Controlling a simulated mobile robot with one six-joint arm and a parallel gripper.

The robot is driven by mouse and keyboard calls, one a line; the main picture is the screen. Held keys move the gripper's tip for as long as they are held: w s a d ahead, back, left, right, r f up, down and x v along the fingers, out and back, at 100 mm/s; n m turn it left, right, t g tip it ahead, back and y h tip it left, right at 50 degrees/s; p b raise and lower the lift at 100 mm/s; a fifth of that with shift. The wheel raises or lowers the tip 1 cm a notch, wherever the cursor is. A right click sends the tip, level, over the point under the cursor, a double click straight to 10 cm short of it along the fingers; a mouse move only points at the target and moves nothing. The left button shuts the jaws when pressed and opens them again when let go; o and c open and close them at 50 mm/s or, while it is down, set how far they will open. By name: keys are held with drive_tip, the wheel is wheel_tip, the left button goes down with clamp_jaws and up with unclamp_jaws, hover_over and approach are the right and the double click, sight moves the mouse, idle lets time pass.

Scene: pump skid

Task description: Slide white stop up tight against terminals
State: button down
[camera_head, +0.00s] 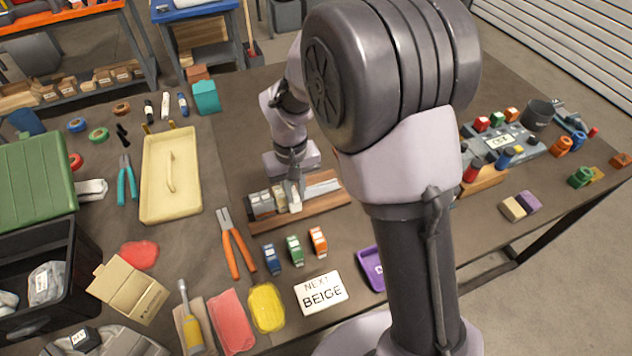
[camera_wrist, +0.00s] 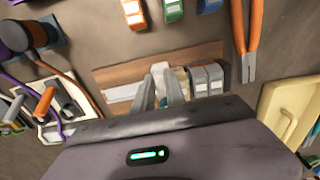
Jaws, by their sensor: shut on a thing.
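The white stop (camera_wrist: 159,77) shows as a pale block between the two fingers of my gripper (camera_wrist: 160,92), which is shut on it over the rail. In the head view my gripper (camera_head: 292,185) points down onto the rail, and its fingers partly hide the stop. The grey terminals (camera_wrist: 205,80) stand side by side on the rail, right of my gripper in the wrist view; the terminals (camera_head: 262,204) are left of it in the head view. A pale piece lies between the nearer finger and the grey terminals. I cannot tell whether the stop touches it.
The rail (camera_wrist: 122,92) is bare on the other side of my gripper, on a wooden board (camera_head: 325,190). Blue, green and orange terminals (camera_head: 294,249) stand in front of the board. Orange pliers (camera_head: 235,245) lie beside them. A "NEXT BEIGE" card (camera_head: 321,292) lies near the front edge.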

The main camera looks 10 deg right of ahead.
drive_tip(key=shift+s+a, duration=0.1)
drive_tip(key=shift+a, duration=0.4)
drive_tip(key=c, duration=1.4)
unclamp_jaws()
drive_tip(key=shift+a, duration=0.1)
drive_tip(key=shift+o, duration=0.2)
drive_tip(key=shift+r, duration=0.1)
wheel_tip(320, 180, up, 17)
drive_tip(key=p, duration=0.7)
drive_tip(key=shift+r, duration=0.1)
